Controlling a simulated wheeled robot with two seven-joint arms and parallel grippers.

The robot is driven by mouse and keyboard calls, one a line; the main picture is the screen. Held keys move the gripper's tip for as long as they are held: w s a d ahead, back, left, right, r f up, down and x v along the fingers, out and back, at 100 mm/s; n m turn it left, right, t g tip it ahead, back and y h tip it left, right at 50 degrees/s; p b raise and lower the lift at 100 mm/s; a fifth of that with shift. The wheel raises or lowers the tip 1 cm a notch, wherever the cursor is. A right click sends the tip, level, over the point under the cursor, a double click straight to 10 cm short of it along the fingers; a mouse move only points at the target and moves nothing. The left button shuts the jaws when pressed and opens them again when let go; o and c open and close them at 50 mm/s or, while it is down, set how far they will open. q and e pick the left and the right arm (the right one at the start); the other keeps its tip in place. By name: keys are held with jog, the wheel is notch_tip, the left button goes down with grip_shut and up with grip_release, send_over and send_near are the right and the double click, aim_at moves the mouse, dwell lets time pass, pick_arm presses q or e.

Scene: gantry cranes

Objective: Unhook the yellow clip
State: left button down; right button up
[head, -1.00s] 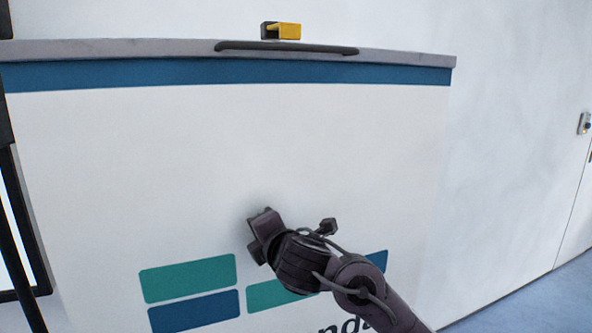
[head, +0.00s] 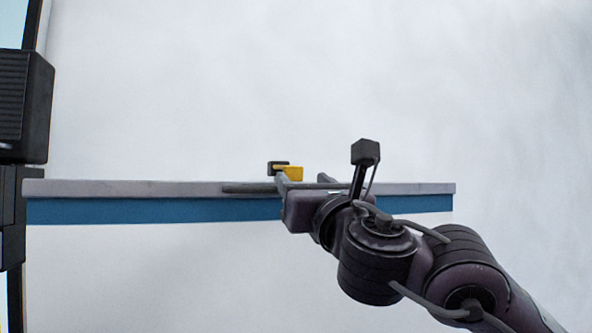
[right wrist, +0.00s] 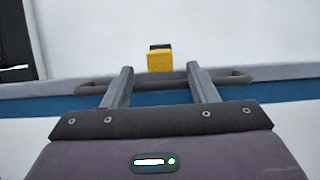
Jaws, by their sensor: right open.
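The yellow clip (head: 293,173) sits with a black block (head: 277,167) at the top of the banner stand, just above its grey top rail (head: 120,187). My right gripper (head: 302,184) is at the rail, close to the clip, and its finger partly overlaps the clip's lower edge in the head view. In the right wrist view the two fingers (right wrist: 160,80) are spread apart with nothing between them. The yellow clip (right wrist: 160,60) stands beyond the fingertips, centred between them. I cannot tell any contact with it. My left gripper is not in view.
A dark bar handle (head: 245,189) runs along the front of the rail; in the right wrist view it (right wrist: 240,80) passes behind the fingers. A blue band lies below the rail. A black device (head: 22,105) stands at the left. The wall above is clear.

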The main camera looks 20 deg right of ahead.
aim_at(295, 171)
jog(key=p+x, duration=0.1)
jog(key=x, duration=0.4)
grip_shut()
dwell(0.3)
